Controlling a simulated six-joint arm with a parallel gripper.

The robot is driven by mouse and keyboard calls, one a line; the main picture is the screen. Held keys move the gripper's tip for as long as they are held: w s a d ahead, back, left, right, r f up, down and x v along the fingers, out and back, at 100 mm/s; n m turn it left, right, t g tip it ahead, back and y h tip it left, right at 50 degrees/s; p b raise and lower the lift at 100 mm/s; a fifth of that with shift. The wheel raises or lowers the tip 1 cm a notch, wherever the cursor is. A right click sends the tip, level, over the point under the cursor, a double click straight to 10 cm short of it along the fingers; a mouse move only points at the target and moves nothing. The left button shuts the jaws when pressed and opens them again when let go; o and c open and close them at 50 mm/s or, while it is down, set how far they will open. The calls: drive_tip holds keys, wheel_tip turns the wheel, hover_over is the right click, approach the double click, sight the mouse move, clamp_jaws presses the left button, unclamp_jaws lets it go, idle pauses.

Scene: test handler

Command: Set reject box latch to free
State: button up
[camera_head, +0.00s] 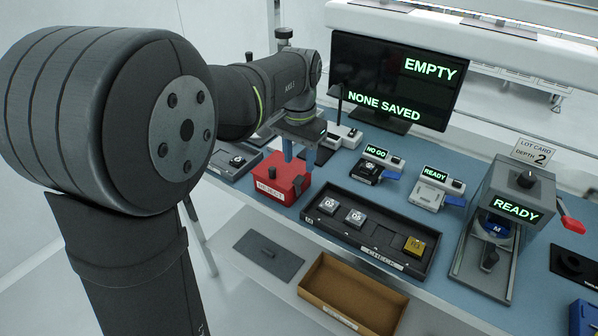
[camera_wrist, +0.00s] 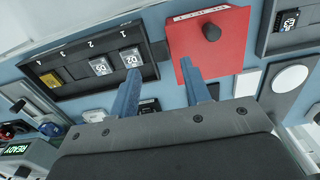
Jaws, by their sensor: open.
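The red reject box (camera_head: 268,192) sits on the blue bench with its white label facing front; it also shows in the wrist view (camera_wrist: 230,45). A dark knob (camera_wrist: 211,32) stands on its red top and may be the latch. I cannot read a latch setting. My gripper (camera_head: 298,160) points down with its blue fingers apart and empty, just above and behind the box. I cannot tell whether either finger touches.
A dark tray (camera_head: 345,222) with several square parts lies right of the box. Two small stations, a tester reading READY (camera_head: 515,208) and a monitor (camera_head: 395,80) stand farther right and behind. A brown bin (camera_head: 350,290) sits in front, lower down.

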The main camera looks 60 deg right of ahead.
sight(299, 180)
wheel_tip(299, 180, down, 5)
idle(0.3)
clamp_jaws()
